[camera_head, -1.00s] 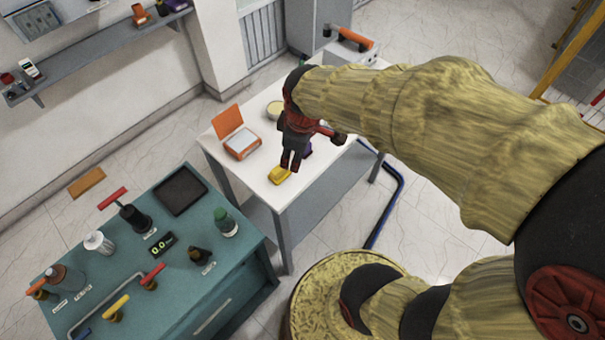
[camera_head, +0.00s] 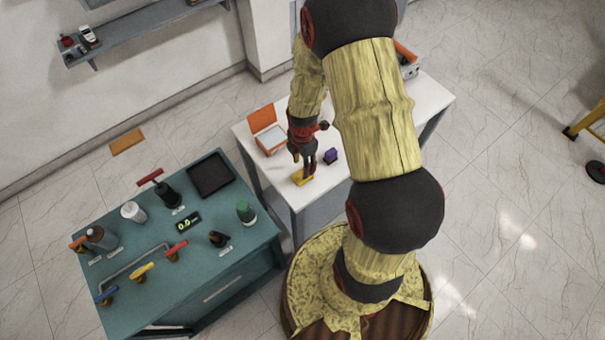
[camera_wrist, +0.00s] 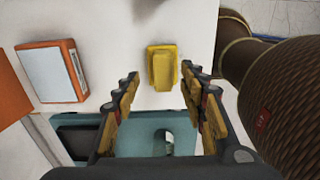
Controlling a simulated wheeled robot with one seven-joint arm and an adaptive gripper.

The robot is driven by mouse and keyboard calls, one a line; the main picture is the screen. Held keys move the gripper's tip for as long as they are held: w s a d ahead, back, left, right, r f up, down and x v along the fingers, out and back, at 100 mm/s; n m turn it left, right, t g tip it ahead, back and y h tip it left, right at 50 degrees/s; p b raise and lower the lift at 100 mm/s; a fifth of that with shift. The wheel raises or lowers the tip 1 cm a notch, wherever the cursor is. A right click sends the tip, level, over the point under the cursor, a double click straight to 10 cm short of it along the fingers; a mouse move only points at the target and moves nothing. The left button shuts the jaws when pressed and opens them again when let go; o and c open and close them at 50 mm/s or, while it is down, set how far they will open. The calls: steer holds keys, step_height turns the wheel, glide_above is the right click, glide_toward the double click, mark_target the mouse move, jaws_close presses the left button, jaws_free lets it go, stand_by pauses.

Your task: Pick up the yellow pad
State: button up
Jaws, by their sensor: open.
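The yellow pad (camera_head: 300,178) lies on the white table (camera_head: 425,105) near its front left edge. In the wrist view the yellow pad (camera_wrist: 163,67) lies flat just beyond my fingertips, roughly centred between them. My gripper (camera_head: 304,168) points down at the pad and partly covers it in the head view. In the wrist view my gripper (camera_wrist: 160,80) is open, with empty space between the fingers. I cannot tell whether the fingertips touch the pad.
An orange box (camera_head: 268,132) with its lid up stands left of my gripper. A small purple object (camera_head: 331,156) lies close to its right. A teal bench (camera_head: 150,290) with bottles, valves and a display stands at the left.

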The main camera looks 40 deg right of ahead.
steer(key=f, duration=0.4)
steer(key=shift+s+a+f, duration=0.1)
steer(key=shift+s+f, duration=0.05)
steer(key=shift+s, duration=0.05)
steer(key=shift+c, duration=0.5)
jaws_close()
